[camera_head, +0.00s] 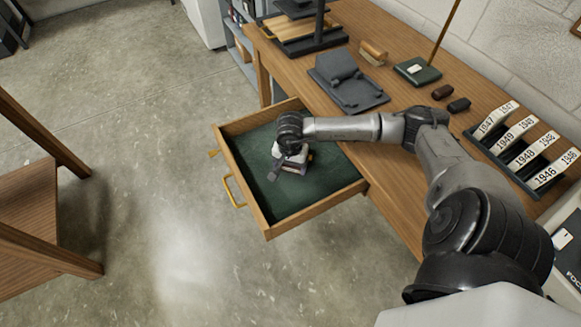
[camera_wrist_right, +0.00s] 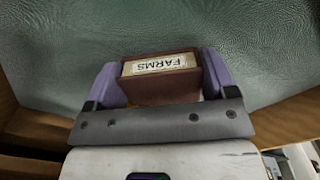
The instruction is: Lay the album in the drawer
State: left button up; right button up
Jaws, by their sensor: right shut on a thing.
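The album (camera_wrist_right: 160,88) is reddish brown with a pale label reading "FARMS", seen upside down in the right wrist view. My right gripper (camera_wrist_right: 163,85) is shut on it, with a purple finger on either side. The drawer (camera_head: 240,187) is pulled out from the desk and has a dark green lining. In the head view my right gripper (camera_head: 290,168) is over the drawer's interior, and the album is mostly hidden by the hand. I cannot tell whether the album touches the drawer floor. My left gripper is not in view.
The wooden desk (camera_head: 395,170) carries a grey cradle (camera_head: 345,82), a lamp base (camera_head: 417,71), two dark rolls and a rack of year-labelled boxes (camera_head: 520,146). A wooden chair (camera_head: 40,200) stands at the left. The drawer floor around the hand is clear.

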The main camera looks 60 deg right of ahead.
jog(key=shift+f, duration=0.15)
jog(key=shift+f, duration=0.15)
jog(key=o, duration=1)
jog(key=shift+c, duration=0.2)
jog(key=shift+r, duration=0.4)
notch_tip(320, 180, up, 10)
jog(key=p, duration=0.4)
jog(key=shift+f, duration=0.15)
jog(key=shift+r+p, duration=0.45)
jog(key=shift+r, duration=0.45)
